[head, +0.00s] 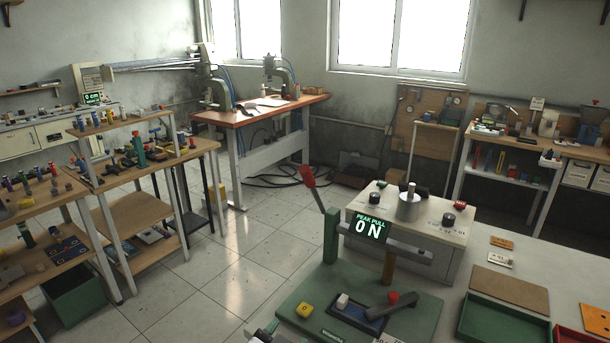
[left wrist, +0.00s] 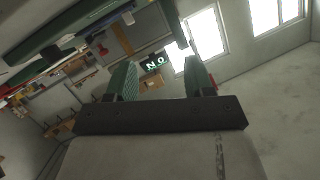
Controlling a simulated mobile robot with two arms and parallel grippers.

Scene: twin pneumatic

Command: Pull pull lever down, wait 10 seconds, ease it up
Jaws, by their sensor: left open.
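The pull lever's red grip (head: 307,176) is at the upper end of a grey rod (head: 317,198) in the head view. The rod tilts up and left from a green post (head: 330,236) on a green base (head: 410,318). A display (head: 367,226) beside it reads PEAK PULL 0 N and also shows, tilted, in the left wrist view (left wrist: 154,64). My left gripper (left wrist: 160,72) is open, with its green fingers apart and nothing visibly held. What seems to be its tip shows at the head view's bottom edge, well below the red grip. My right gripper is out of view.
A pale box with knobs (head: 440,220) stands behind. A green tray (head: 505,325) is at right. Air around the red grip is clear.

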